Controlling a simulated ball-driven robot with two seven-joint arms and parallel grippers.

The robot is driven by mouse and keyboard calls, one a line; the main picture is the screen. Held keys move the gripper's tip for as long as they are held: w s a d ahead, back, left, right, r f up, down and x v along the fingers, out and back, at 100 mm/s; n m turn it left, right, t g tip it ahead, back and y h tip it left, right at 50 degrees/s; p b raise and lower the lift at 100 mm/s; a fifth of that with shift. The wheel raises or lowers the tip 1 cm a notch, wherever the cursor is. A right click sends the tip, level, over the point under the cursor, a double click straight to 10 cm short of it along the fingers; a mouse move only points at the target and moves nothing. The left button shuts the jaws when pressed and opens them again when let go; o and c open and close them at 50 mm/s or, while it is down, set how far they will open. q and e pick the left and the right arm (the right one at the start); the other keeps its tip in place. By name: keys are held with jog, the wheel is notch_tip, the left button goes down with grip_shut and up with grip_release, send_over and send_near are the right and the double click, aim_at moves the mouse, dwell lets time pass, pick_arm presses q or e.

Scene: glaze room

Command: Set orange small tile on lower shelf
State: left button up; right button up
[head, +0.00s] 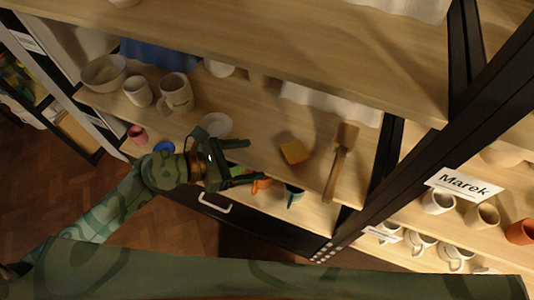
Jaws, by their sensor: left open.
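The orange small tile (294,152) lies flat on a wooden shelf board, the one below the large top board. My left gripper (254,160) is open, its two fingers pointing right toward the tile. Its fingertips are a short way left of the tile and nothing shows between them. A lower shelf (312,208) shows beneath, partly hidden by my left gripper and arm. My right gripper is not in view.
A wooden paddle (340,165) lies just right of the tile. Left of the gripper are a white plate (216,125), mugs (175,93) and a bowl (103,74). A teal cup (293,194) and an orange item (262,184) are below. A black upright (384,160) stands right.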

pick_arm(q)
jog(key=shift+v, duration=1.7)
